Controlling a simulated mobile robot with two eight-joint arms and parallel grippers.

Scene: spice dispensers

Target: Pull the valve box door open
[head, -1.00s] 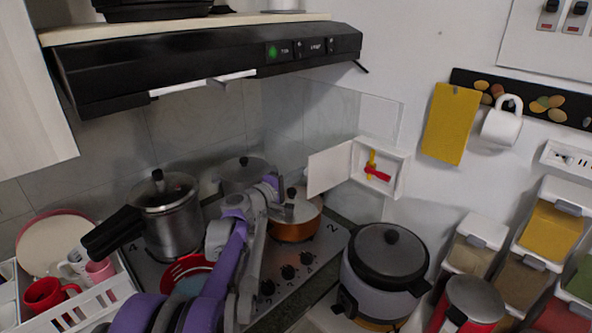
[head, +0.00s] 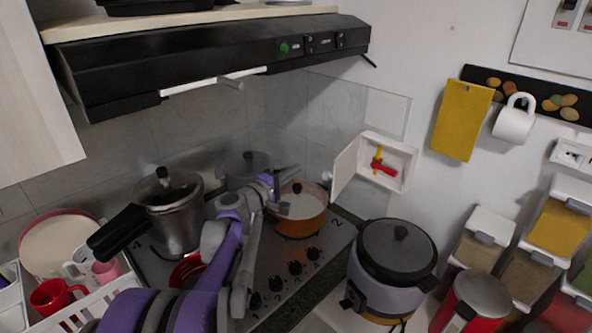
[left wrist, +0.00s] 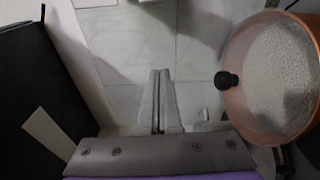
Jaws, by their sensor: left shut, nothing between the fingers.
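The white valve box (head: 402,180) is mounted on the wall, right of the hob. Its white door (head: 345,170) stands open on the left side, with a small knob at its outer face. A red and yellow valve (head: 380,163) shows inside. My left gripper (head: 287,178) is over the hob near the orange pot, left of the door and apart from it in the picture. In the left wrist view its fingers (left wrist: 160,100) are together and empty. The valve box cannot be made out in that view. My right gripper is not in view.
The orange pot (head: 298,217) sits close to my left gripper and also shows in the left wrist view (left wrist: 265,115). A pressure cooker (head: 170,215) stands left on the hob. A rice cooker (head: 392,275) stands below the box. The range hood (head: 200,65) hangs above.

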